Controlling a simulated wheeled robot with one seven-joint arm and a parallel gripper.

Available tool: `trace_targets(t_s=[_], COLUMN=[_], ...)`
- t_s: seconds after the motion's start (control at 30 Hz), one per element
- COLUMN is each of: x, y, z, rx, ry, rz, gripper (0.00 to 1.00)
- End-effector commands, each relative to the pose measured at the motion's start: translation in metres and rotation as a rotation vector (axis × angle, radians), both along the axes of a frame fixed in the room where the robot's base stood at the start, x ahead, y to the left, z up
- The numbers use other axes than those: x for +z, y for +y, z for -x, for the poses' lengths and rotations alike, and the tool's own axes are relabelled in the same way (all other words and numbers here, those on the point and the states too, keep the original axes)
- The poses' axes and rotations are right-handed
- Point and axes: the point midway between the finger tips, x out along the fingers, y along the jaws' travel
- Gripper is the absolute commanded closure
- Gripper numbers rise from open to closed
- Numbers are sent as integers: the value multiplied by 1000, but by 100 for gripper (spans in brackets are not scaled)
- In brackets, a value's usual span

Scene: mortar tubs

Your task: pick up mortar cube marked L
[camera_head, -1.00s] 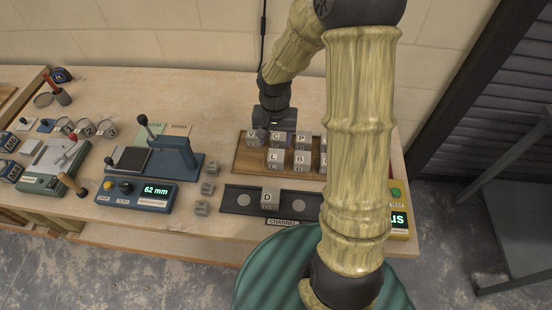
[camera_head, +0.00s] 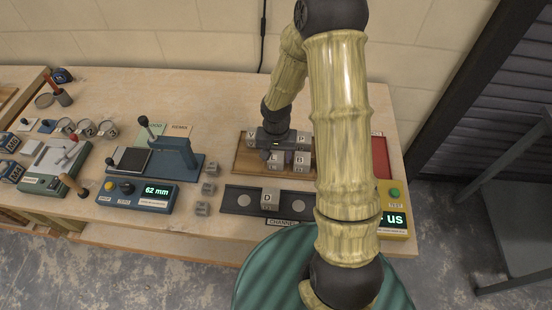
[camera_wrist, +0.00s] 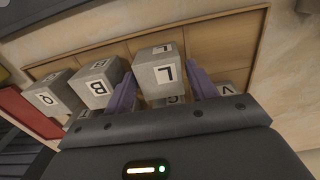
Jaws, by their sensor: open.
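The grey mortar cube marked L (camera_wrist: 160,72) stands on the wooden tray (camera_wrist: 222,42) in the wrist view, its letter upside down there. My gripper (camera_wrist: 163,88) is open, with one purple finger on each side of the L cube; I cannot tell whether either finger touches it. In the head view my gripper (camera_head: 275,155) is over the tray (camera_head: 245,165), and the L cube (camera_head: 275,160) shows just beside the fingers, partly hidden.
Cube B (camera_wrist: 97,84) stands close beside L, with cube Q (camera_wrist: 52,95) beyond it. Cubes V (camera_wrist: 227,90) and P (camera_head: 301,141) are in the other row. Cube D (camera_head: 269,199) sits on the dark channel plate (camera_head: 234,201) in front of the tray.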

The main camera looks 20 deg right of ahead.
Motion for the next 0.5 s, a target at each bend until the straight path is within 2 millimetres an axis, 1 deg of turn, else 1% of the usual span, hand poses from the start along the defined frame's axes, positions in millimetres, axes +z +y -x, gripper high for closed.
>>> trace_targets(t_s=[0.03,0.13,0.5], x=[-6,-10,-10], y=[1,0,0], z=[0,0,0], rx=[3,1,1], ry=[1,0,-1], rz=[1,0,-1], gripper=[44,44,44])
